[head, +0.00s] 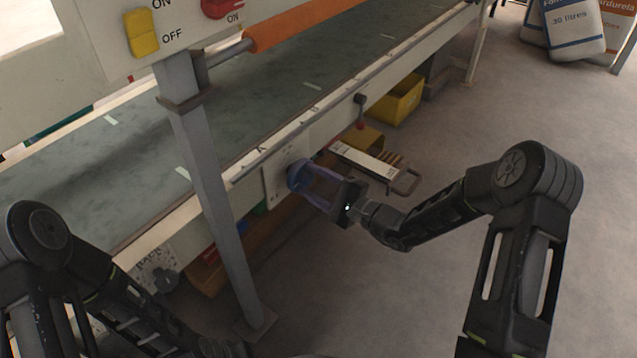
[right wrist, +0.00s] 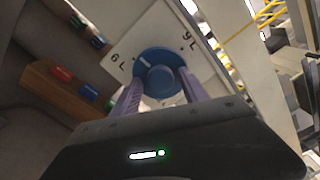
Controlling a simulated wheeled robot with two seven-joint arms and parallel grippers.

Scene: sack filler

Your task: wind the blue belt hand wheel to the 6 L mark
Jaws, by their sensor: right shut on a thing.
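The blue belt hand wheel (head: 294,173) sits on a pale plate on the conveyor's side. In the right wrist view the wheel (right wrist: 160,60) fills the middle, with a lighter blue raised hub. My left gripper's fingers are not visible.
The conveyor belt (head: 120,140) runs above the wheel. A grey post (head: 215,175) stands left of it. A black-knobbed lever (head: 360,110), yellow bins (head: 397,100) and a white-topped item with a handle (head: 365,160) are to the right. Open floor (head: 420,250) lies in front.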

